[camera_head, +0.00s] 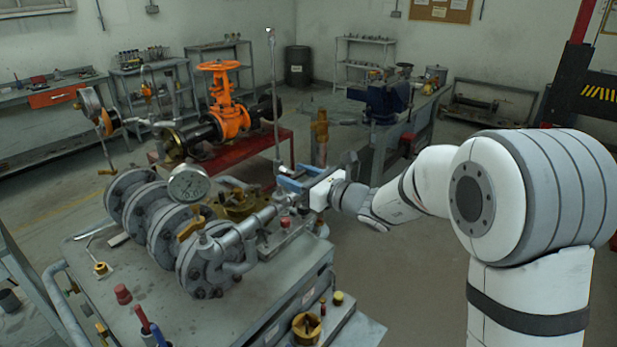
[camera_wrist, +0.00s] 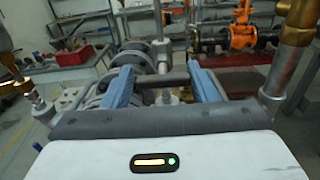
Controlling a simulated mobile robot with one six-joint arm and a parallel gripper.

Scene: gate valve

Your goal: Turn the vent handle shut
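My gripper (camera_head: 285,181) is at the end of my arm, over the right side of the valve bench near a thin upright rod (camera_head: 274,100). In the wrist view its two blue fingers (camera_wrist: 161,69) stand wide apart. A dark bar (camera_wrist: 165,79) and an upright grey post (camera_wrist: 161,50) show in the gap, and I see no finger closed on them. Which part is the vent handle is not clear. A brass lever (camera_head: 190,228) sits on the pipework to the left of my gripper, apart from it. Another brass lever (camera_head: 235,183) lies closer, behind the pipe.
Large grey flanges (camera_head: 160,220) and a round pressure gauge (camera_head: 188,184) crowd the bench left of my gripper. An orange gate valve (camera_head: 225,105) stands behind on a red stand. A blue vise (camera_head: 388,100) is on a bench at the back right.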

